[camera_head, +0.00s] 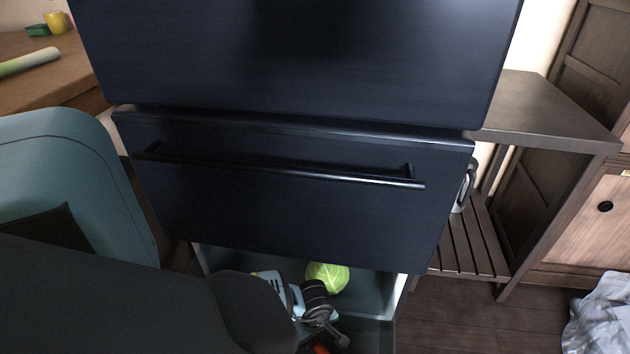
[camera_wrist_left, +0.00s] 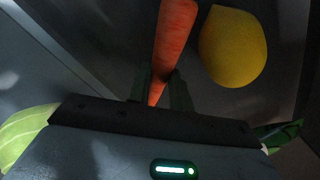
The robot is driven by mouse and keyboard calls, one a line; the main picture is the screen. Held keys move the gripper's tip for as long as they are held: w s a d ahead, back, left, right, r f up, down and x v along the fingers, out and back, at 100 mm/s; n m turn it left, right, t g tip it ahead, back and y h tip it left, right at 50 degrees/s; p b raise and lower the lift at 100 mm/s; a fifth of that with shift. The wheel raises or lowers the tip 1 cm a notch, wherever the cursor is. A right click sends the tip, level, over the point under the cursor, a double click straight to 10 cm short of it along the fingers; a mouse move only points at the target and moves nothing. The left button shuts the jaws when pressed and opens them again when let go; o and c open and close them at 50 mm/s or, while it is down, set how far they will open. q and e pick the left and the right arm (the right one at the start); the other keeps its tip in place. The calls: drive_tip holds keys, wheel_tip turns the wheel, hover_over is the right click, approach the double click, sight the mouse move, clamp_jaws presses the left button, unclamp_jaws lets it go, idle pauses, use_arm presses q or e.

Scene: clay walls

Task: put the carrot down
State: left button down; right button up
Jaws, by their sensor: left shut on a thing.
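The orange carrot (camera_wrist_left: 172,40) is between the two fingers of my left gripper (camera_wrist_left: 161,88) in the left wrist view. The gripper is shut on it, and the carrot extends ahead of the fingertips. In the head view my left gripper (camera_head: 328,338) is low inside the open bottom drawer (camera_head: 225,262) of the dark fridge. Only a small orange-red bit of the carrot (camera_head: 320,349) shows there. I cannot tell whether the carrot touches the drawer floor. My right gripper is not in view.
A green cabbage (camera_head: 328,277) lies in the drawer behind my left gripper. A yellow round fruit (camera_wrist_left: 233,46) lies right of the carrot in the wrist view. The shut drawer front (camera_head: 290,200) with its bar handle overhangs the open drawer. A dark shelf table (camera_head: 545,110) stands at right.

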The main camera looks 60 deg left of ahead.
use_arm(q)
drive_tip(key=shift+f, duration=0.1)
drive_tip(key=c, duration=1.3)
unclamp_jaws()
drive_tip(key=shift+o, duration=0.2)
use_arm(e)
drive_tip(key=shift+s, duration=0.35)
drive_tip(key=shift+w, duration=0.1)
use_arm(q)
drive_tip(key=shift+r, duration=0.2)
wheel_tip(320, 180, up, 12)
drive_tip(key=p, duration=0.5)
drive_tip(key=shift+p, duration=0.4)
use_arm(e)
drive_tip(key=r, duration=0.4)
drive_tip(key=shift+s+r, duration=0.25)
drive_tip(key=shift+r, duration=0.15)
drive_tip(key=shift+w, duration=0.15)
